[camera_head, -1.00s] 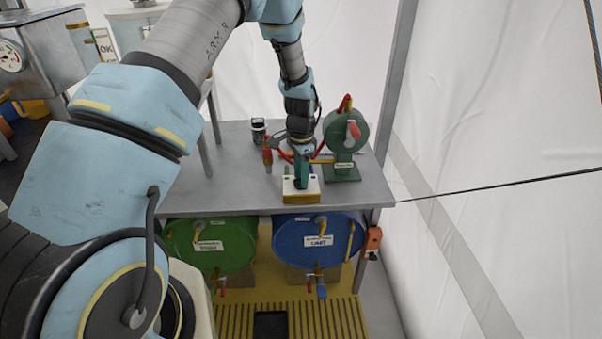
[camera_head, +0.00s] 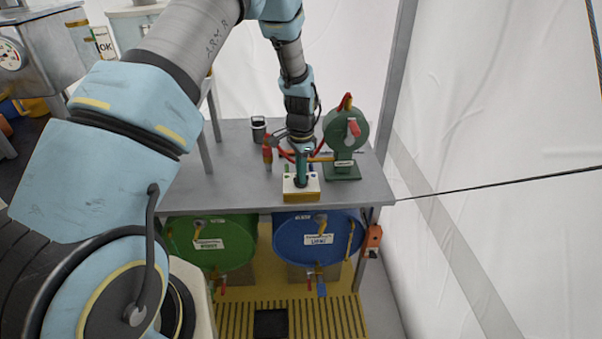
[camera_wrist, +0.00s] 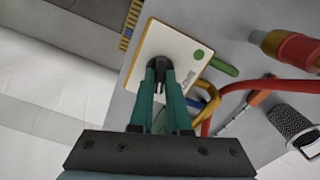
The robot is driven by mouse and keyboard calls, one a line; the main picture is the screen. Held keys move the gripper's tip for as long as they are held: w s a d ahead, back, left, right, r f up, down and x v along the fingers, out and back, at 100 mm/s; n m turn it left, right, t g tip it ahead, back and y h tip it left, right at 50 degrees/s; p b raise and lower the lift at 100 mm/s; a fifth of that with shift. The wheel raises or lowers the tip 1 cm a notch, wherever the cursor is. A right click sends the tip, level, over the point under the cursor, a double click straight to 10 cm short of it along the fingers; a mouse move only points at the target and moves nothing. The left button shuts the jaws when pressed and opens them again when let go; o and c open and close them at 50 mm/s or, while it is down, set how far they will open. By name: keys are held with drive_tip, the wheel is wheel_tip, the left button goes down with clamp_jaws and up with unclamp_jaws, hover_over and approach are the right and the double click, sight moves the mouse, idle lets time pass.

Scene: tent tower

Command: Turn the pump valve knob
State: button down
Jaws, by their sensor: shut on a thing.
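The pump valve box (camera_head: 294,196) is a small white block with a yellow lower edge near the front edge of the grey table. Its white top face also shows in the wrist view (camera_wrist: 188,42). A dark round knob (camera_wrist: 155,62) sits on that face. My gripper (camera_head: 301,182) points down at the box from above. In the wrist view its teal fingers (camera_wrist: 160,72) are closed around the knob, which they partly cover. The knob is hidden behind the fingers in the head view.
A green pump (camera_head: 345,135) with a red handle stands right of the box. Red and yellow hoses (camera_wrist: 265,86) run close by. A dark cup (camera_head: 259,128) stands farther back. Green (camera_head: 235,259) and blue (camera_head: 292,243) drums lie under the table.

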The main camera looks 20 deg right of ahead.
drive_tip(key=shift+n+b, duration=0.3)
drive_tip(key=shift+n, duration=0.2)
drive_tip(key=n+b, duration=0.2)
drive_tip(key=n, duration=0.2)
drive_tip(key=shift+f+n, duration=0.1)
drive_tip(key=shift+n, duration=0.2)
drive_tip(key=n+b, duration=0.1)
drive_tip(key=n, duration=0.5)
drive_tip(key=shift+n+b, duration=0.3)
drive_tip(key=c, duration=0.9)
unclamp_jaws()
drive_tip(key=shift+r, duration=0.2)
wheel_tip(320, 180, up, 11)
drive_tip(key=shift+f+b, duration=0.15)
drive_tip(key=shift+b, duration=1.05)
